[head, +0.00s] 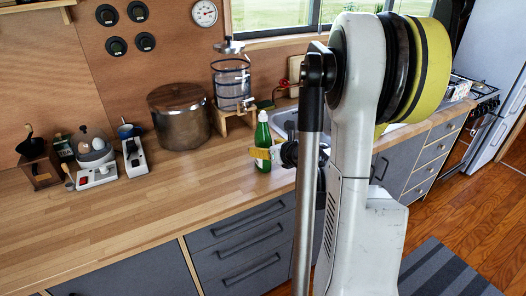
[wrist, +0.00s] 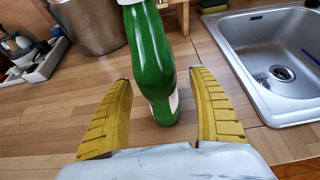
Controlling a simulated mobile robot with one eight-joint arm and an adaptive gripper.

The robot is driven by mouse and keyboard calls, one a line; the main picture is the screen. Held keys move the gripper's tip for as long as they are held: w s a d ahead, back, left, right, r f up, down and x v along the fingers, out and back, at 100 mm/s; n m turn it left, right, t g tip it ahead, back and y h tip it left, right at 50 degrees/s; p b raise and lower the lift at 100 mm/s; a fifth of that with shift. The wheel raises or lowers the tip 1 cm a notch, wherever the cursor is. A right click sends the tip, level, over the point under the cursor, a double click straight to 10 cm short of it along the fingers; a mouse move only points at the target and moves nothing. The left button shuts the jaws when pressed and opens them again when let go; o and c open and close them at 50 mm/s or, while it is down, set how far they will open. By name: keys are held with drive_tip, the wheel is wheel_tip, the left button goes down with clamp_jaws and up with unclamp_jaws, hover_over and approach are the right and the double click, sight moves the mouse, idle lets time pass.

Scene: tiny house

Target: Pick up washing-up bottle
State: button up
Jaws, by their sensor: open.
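The washing-up bottle is green with a white cap and a pale label. In the head view the bottle (head: 263,135) stands upright on the wooden counter, left of the sink. In the wrist view the green bottle (wrist: 150,65) stands just beyond and partly between the two yellow fingers. My gripper (wrist: 163,80) is open, with one finger on each side of the bottle and gaps on both sides. In the head view my gripper (head: 268,153) is at the bottle's lower part, and my arm hides some of it.
A metal sink (wrist: 272,60) lies right of the bottle. A large steel pot (head: 180,115) and a glass dispenser on a wooden stand (head: 235,120) are behind and to the left. Small appliances (head: 93,152) stand farther left. The front counter (head: 130,215) is clear.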

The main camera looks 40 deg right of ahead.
drive_tip(key=shift+x, duration=1.05)
clamp_jaws()
